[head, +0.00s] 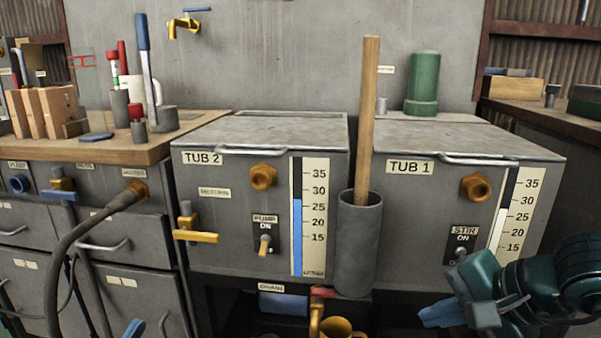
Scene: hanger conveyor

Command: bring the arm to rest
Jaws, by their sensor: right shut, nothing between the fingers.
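My right gripper (440,313) is at the lower right, in front of the TUB 1 cabinet. Its blue fingertips are together and point left, with nothing between them. My dark teal right wrist comes in from the right edge and overlaps the lower right of the TUB 1 front. Two small blue tips show at the bottom edge on the left, before the drawers; they may be my left gripper's fingers, but too little shows to be sure.
TUB 2 (215,240) and TUB 1 (420,220) stand side by side with closed lids. A grey tube (358,245) between them holds a wooden stick (368,110). A hose (75,235) hangs at left. A green canister (424,83) stands behind TUB 1.

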